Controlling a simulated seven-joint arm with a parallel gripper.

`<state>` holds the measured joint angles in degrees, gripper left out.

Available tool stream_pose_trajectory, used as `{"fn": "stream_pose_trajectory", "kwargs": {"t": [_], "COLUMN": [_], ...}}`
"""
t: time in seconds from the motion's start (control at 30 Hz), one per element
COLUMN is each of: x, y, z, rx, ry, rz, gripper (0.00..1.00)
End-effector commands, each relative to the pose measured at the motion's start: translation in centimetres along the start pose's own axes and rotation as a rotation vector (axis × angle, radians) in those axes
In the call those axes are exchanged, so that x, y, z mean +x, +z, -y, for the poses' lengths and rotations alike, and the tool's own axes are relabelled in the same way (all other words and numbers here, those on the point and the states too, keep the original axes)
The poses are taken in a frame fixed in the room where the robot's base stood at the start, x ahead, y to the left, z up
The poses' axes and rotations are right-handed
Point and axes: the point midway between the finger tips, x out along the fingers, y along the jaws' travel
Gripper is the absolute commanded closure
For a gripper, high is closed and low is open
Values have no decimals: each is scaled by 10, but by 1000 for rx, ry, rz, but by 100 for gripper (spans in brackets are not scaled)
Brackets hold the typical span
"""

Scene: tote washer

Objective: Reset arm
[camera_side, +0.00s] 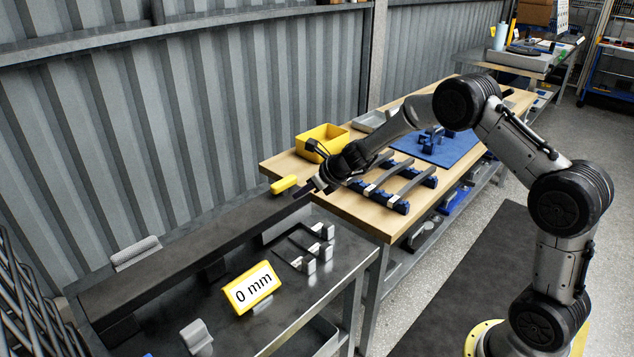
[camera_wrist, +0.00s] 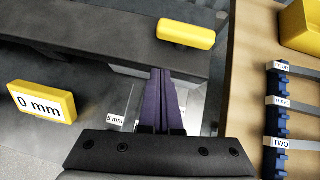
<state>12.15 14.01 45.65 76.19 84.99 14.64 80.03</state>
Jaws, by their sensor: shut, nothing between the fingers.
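My gripper (camera_side: 308,190) is stretched out to the left, over the gap between the wooden bench and the dark metal table. In the wrist view its two dark fingers (camera_wrist: 161,80) lie together with nothing between them. A yellow block (camera_side: 284,184) lies on the long dark beam just beyond the fingertips; it also shows in the wrist view (camera_wrist: 186,33), ahead and slightly right of the fingers. It looks apart from them.
A yellow "0 mm" sign (camera_side: 251,288) and small metal blocks (camera_side: 310,264) stand on the metal table (camera_side: 330,285). On the wooden bench (camera_side: 345,205) are a yellow bin (camera_side: 325,140), blue racks (camera_side: 392,203) holding grey strips, and a blue mat (camera_side: 450,152). A corrugated wall stands behind.

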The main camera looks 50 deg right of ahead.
Motion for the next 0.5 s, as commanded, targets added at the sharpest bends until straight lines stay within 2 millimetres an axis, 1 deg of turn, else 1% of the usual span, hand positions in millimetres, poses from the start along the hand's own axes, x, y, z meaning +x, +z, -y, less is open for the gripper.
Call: {"fn": "stream_pose_trajectory", "kwargs": {"t": [0.03,0.2,0.3,0.4,0.5], "x": [-13,-47,-62,-72,-78], "y": [2,1,1,0,1], "z": [0,-4,-6,-7,-9], "rx": [-1,0,1,1,-2], "ry": [-2,-2,-3,-2,0], "rz": [3,1,1,0,1], "gripper": [100,100,100,100,100]}}
